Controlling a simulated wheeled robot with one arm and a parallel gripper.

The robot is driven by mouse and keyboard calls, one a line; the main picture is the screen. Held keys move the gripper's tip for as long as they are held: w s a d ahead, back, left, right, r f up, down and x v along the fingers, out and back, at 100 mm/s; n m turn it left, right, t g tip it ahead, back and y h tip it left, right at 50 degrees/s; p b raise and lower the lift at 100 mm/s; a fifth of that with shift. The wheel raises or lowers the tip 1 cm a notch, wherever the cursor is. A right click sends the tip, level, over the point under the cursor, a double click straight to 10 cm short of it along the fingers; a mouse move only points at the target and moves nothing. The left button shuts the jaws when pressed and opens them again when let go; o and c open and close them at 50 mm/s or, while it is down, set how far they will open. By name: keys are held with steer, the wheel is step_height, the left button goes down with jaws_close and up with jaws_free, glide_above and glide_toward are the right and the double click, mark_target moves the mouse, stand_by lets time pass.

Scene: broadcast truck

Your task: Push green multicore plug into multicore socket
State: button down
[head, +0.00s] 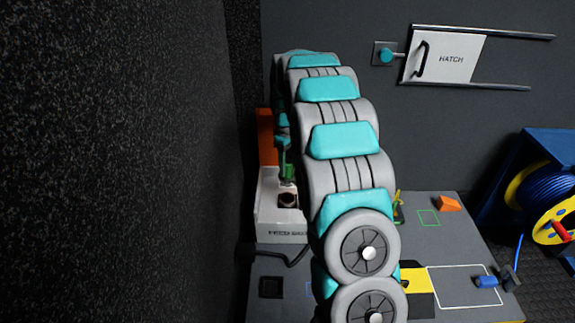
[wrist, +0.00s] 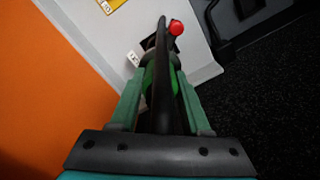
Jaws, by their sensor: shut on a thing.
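The green multicore plug (head: 287,171) is upright in the head view, just left of my arm. It also shows in the wrist view (wrist: 149,76), between the green fingers of my gripper (wrist: 160,88), with a black cable arching over it. My gripper is shut on the plug and points down. The dark multicore socket (head: 288,201) is on the white box (head: 271,218), just below the plug in the head view. I cannot tell whether the plug's lower end touches it. In the wrist view the plug and cable hide the socket opening.
An orange panel (wrist: 45,85) stands close beside my gripper. A red knob (wrist: 176,27) shows beyond the plug. A dark wall (head: 120,160) is at the left. On the grey bench (head: 415,215) are an orange block (head: 448,204) and a blue connector (head: 487,282). A cable reel (head: 545,200) is at right.

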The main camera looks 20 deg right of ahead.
mark_target(288, 185)
steer(key=shift+f+b, duration=0.45)
steer(key=shift+f, duration=2.45)
steer(key=shift+p, duration=0.35)
steer(key=shift+f, duration=1.4)
steer(key=shift+c, duration=1.4)
jaws_free()
step_height(288, 185, up, 7)
steer(key=shift+r, duration=0.35)
steer(key=shift+r, duration=0.1)
